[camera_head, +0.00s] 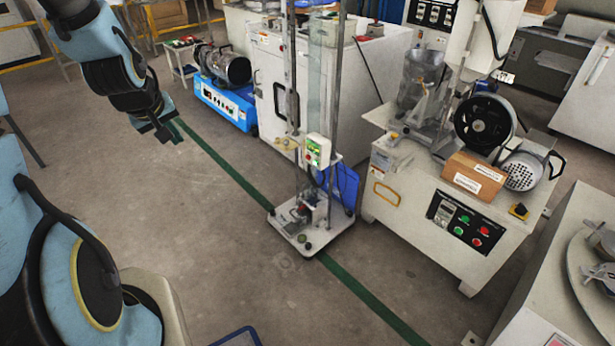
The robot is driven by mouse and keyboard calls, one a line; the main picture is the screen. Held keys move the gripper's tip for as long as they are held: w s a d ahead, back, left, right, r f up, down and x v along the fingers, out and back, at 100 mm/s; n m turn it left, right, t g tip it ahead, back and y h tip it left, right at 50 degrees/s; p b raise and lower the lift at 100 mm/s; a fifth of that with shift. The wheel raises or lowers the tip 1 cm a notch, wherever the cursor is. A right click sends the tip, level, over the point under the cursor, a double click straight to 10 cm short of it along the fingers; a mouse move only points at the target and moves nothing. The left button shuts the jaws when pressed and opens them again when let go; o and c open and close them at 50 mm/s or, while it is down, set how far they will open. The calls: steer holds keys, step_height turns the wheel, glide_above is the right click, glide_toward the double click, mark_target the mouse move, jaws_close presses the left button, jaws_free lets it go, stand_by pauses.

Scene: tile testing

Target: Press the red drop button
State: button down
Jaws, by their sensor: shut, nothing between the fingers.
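The drop test rig (304,225) stands on the floor in the middle of the view, with tall upright rails and a pale base plate. A small pale control box (318,151) with a green panel is mounted on its right upright. A small red spot (309,156) shows on the box's front, low on its left; it looks like a button, but is too small to read. My gripper (172,137) hangs at the upper left, shut and empty, over the floor. It is well apart from the box, to its left in the picture.
A pale machine (425,220) to the right has its own panel with red and green buttons (465,225). A white cabinet (270,85) and a blue machine (225,103) stand behind. The floor (190,220) left of the rig is open, crossed by a green line.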

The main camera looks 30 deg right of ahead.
mark_target(308, 157)
steer(key=w+d+f+n+t+h+b, duration=0.2)
steer(key=d+f+n+t+h+b, duration=0.2)
steer(key=d+f+n+b, duration=0.4)
steer(key=w+d+f+n+t+h+b, duration=0.3)
steer(key=d+f+n+t+h+b, duration=0.2)
steer(key=d+f+b, duration=1.4)
steer(key=f+n+t+b, duration=0.1)
steer(key=n+t+b, duration=0.1)
steer(key=n+b, duration=0.2)
steer(key=shift+f+b, duration=0.15)
steer(key=shift+b, duration=0.2)
steer(key=w+d+b, duration=0.1)
steer(key=d, duration=0.7)
steer(key=shift+w+d, duration=0.35)
steer(key=shift+w, duration=0.05)
steer(key=shift+d, duration=0.1)
